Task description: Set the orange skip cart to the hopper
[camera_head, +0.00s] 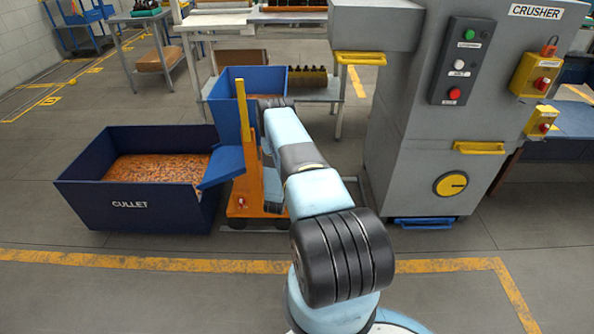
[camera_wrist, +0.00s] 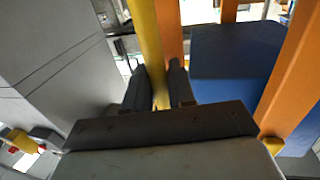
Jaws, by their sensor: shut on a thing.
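The orange skip cart (camera_head: 243,192) stands upright on the floor in the head view, with a blue tub (camera_head: 222,112) and an upright yellow bar (camera_head: 241,108). Its blue chute (camera_head: 222,167) reaches over the right rim of the cullet bin. In the wrist view my gripper (camera_wrist: 158,88) is shut around a yellow bar (camera_wrist: 148,40), between orange posts (camera_wrist: 292,80) and beside a blue panel (camera_wrist: 235,60). In the head view my arm hides the gripper and part of the cart. I cannot pick out a hopper for certain; a grey box (camera_head: 375,25) juts from the crusher.
The blue cullet bin (camera_head: 125,207), holding amber shards, stands left of the cart. The grey crusher (camera_head: 410,150) stands close on the right. Workbenches (camera_head: 335,95) stand behind. A yellow floor line (camera_head: 130,261) crosses in front; the front left floor is clear.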

